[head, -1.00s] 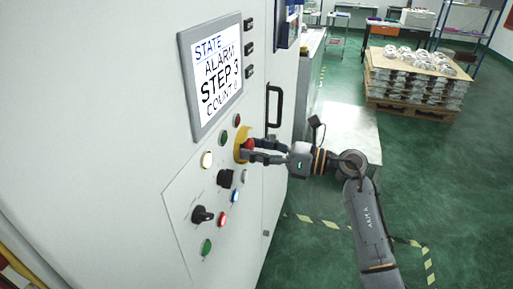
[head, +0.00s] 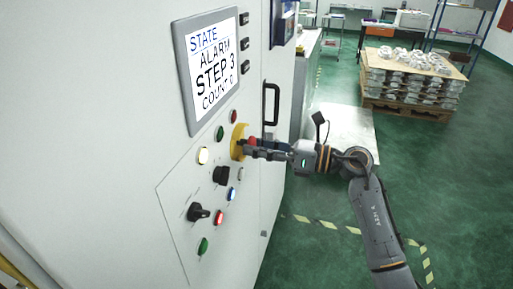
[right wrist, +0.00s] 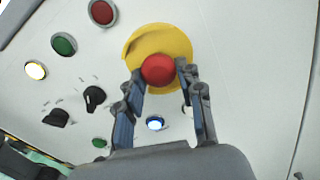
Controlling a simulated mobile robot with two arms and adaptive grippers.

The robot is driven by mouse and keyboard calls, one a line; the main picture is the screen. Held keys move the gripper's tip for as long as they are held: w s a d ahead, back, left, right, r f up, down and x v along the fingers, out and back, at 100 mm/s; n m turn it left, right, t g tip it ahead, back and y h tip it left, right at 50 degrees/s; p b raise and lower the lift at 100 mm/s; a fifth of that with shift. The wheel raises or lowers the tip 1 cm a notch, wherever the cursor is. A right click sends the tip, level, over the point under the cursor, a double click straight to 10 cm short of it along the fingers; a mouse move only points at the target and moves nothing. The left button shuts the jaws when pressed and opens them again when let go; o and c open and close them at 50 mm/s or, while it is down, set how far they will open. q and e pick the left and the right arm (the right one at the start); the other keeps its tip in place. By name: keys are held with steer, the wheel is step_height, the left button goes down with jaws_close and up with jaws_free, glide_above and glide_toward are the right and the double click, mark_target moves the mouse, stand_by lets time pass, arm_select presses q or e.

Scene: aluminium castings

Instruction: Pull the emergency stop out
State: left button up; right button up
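The emergency stop (head: 252,142) is a red mushroom button on a round yellow base (head: 238,142), on the white machine's control panel. In the right wrist view the red button (right wrist: 158,69) stands in front of its yellow base (right wrist: 160,42). My right gripper (head: 256,148) reaches it from the right. In the right wrist view its two fingertips (right wrist: 159,73) lie close against opposite sides of the red button, which looks gripped between them. Part of the button is hidden by the fingers in the head view. My left gripper is not in view.
The screen (head: 212,68) above reads STATE, ALARM, STEP 3. Several lit buttons and two black knobs (head: 198,212) sit nearby on the panel. A black door handle (head: 271,103) is to the right. A pallet of castings (head: 410,85) stands far off on open green floor.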

steer(key=o, duration=0.3)
steer(key=shift+d, duration=0.1)
steer(key=shift+o, duration=0.2)
steer(key=shift+d, duration=0.1)
steer(key=v, duration=1.2)
